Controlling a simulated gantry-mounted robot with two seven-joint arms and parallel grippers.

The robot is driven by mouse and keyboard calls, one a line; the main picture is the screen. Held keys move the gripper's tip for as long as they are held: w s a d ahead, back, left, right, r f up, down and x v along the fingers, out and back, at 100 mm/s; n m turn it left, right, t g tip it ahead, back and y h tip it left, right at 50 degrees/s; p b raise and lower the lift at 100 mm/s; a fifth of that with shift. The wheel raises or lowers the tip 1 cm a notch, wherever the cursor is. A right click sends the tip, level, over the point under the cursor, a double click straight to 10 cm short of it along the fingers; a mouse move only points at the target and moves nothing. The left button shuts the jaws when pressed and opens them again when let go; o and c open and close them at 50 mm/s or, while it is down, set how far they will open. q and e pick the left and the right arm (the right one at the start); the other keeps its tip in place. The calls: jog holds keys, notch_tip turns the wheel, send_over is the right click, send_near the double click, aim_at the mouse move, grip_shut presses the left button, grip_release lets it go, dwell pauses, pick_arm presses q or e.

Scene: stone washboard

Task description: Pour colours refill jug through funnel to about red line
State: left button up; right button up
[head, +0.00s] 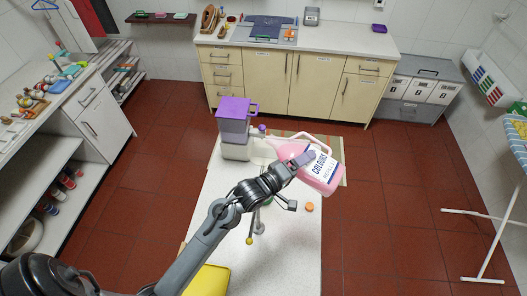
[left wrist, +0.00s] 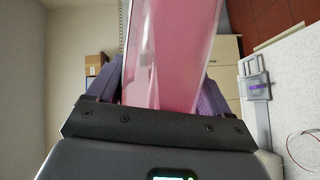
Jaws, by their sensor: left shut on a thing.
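The colours refill jug (head: 318,170) is pink with a white label and a pale handle. It is tilted over the far part of the white table (head: 292,262). My left gripper (head: 299,160) is shut on it. In the left wrist view the pink jug (left wrist: 170,60) fills the space between the purple fingers of the gripper (left wrist: 160,95). A purple-topped container (head: 234,108) with a handle stands on a pale base, left of the jug. I cannot make out the funnel or the red line. My right gripper is not in view.
An orange round piece (head: 310,207) and a yellow knob (head: 249,241) are on or by the table. A yellow object (head: 208,281) is at the near edge. Red floor (head: 390,200) is clear right of the table.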

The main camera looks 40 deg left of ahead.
pick_arm(q)
jog(key=shift+a+r+n+p, duration=0.15)
jog(key=shift+r+n+p, duration=0.35)
jog(key=shift+r+p, duration=0.45)
jog(key=shift+r+n+t+h+p, duration=0.3)
jog(key=shift+r+n+p, duration=0.1)
jog(key=shift+r+p, duration=0.05)
jog(key=shift+r+p, duration=0.3)
jog(key=shift+p, duration=0.1)
dwell(0.7)
jog(key=shift+r+n, duration=0.2)
jog(key=shift+n, duration=0.2)
dwell(0.3)
dwell(0.9)
jog(key=shift+t+p, duration=0.3)
dwell(0.3)
jog(key=shift+r, duration=0.1)
dwell(0.9)
dwell(0.6)
jog(key=shift+a+r+n, duration=0.1)
jog(key=shift+r+n, duration=0.05)
jog(key=shift+n, duration=0.15)
dwell(0.6)
